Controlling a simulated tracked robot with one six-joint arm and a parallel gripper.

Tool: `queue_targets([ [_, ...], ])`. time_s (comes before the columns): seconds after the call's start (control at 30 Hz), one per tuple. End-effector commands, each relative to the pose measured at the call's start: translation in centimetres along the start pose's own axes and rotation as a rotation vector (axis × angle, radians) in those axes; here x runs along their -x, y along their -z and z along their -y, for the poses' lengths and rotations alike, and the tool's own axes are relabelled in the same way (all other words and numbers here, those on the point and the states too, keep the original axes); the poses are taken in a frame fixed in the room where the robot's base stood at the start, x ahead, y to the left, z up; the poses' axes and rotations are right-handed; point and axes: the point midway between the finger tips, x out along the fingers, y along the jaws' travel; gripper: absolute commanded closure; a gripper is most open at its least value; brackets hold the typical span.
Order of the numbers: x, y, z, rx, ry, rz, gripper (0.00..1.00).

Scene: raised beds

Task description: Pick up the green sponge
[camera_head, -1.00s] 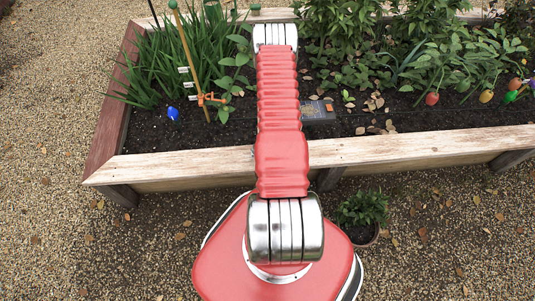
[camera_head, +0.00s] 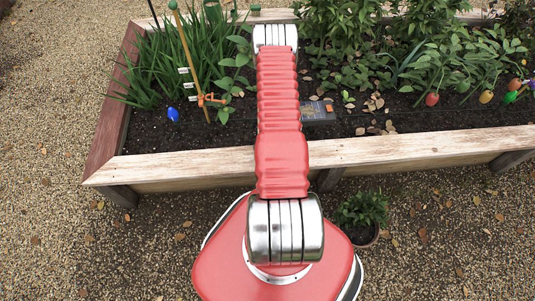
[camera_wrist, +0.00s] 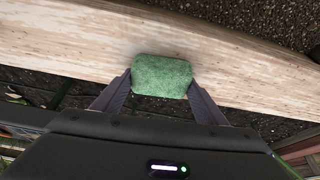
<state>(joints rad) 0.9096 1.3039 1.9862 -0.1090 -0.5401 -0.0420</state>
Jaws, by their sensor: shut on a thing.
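The green sponge (camera_wrist: 161,70) is a rounded, rough-textured block in the middle of the wrist view. My gripper (camera_wrist: 160,86) is shut on it, with one dark finger against its left side and one against its right. The sponge is in front of a pale wooden board of the bed rim (camera_wrist: 60,42). I cannot tell whether it still touches the wood. In the head view my gripper cannot be made out. A small green thing (camera_head: 255,9) shows on the far rim there, too small to identify surely.
The raised bed's near rim (camera_head: 420,148) crosses the head view. Inside are leafy plants (camera_head: 340,40), a wooden stake (camera_head: 187,55), a blue object (camera_head: 173,114) and a dark box (camera_head: 317,111). A potted plant (camera_head: 362,213) stands on the gravel in front. Gravel at left is open.

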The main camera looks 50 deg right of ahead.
Motion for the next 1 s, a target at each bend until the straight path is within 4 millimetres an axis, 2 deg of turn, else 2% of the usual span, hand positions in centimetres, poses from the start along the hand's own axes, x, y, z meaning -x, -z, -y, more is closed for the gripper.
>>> queue_targets([
  [0.17, 0.2, 0.1, 0.0, 0.000, 0.000, 0.000, 0.56],
  [0.37, 1.5, 0.7, 0.0, 0.000, 0.000, -0.002, 0.56],
  [0.8, 7.0, 3.0, 0.0, 0.000, 0.000, -0.002, 0.56],
  [1.0, 8.7, 3.6, 0.0, 0.000, 0.000, -0.001, 0.56],
])
